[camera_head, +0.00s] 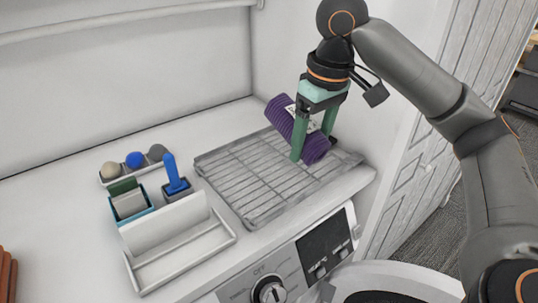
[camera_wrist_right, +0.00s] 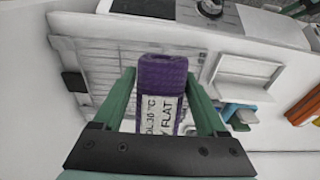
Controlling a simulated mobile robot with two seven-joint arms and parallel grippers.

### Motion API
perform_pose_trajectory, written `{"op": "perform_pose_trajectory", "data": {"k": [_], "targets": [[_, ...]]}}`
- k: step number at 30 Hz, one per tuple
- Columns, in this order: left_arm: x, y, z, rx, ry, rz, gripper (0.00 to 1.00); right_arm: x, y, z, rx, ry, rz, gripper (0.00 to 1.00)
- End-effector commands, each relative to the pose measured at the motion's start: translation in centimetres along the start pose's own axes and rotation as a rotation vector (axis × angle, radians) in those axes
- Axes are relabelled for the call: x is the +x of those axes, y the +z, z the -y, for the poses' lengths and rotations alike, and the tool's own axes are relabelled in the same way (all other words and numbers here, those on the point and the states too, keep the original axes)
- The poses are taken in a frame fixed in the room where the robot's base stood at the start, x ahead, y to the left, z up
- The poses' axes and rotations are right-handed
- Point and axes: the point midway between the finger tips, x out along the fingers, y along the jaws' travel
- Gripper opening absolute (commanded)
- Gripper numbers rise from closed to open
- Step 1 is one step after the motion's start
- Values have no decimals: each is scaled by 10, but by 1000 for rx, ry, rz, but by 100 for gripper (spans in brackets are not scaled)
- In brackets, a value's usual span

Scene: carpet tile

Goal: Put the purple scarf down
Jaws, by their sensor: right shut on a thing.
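The purple scarf (camera_head: 281,114) is a rolled, ribbed bundle with a white label. My right gripper (camera_head: 313,140) points down, with its green fingers shut on the scarf from both sides. It holds the scarf over the back right part of a grey wire rack (camera_head: 234,187); I cannot tell whether the scarf touches the rack. In the right wrist view the scarf (camera_wrist_right: 163,72) sits between the fingers, and its label shows "30°C" and "FLAT". The rack (camera_wrist_right: 94,62) shows behind it there. My left gripper is not in view.
Left of the rack are a holder with several balls (camera_head: 134,160), a small blue-edged box (camera_head: 130,203), a blue-handled brush (camera_head: 174,172) and an empty white tray (camera_head: 178,246). A wall stands behind. A control panel with a dial (camera_head: 270,291) is in front. The rack's left part is bare.

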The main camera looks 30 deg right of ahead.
Motion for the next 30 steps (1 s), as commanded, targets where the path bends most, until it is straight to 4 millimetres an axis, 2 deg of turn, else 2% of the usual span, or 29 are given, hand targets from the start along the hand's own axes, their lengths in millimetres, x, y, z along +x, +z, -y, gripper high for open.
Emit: {"op": "perform_pose_trajectory", "data": {"k": [9, 11, 12, 14, 15, 26, 30], "targets": [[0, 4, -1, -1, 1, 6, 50, 42, -63, -22, 1, -5, 4, 0], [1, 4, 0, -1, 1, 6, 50, 50, -74, -26, 1, -5, 6, 0], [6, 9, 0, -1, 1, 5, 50, 64, -78, -28, 0, -5, 7, 0], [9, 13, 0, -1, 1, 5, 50, 77, -85, -32, 0, -5, 7, 0], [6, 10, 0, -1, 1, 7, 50, 78, -90, -35, 3, -2, 5, 0], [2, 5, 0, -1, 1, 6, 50, 114, -111, -45, 1, 0, 4, 0], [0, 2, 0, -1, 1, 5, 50, 134, -107, -45, 0, 2, 4, 0]]}}
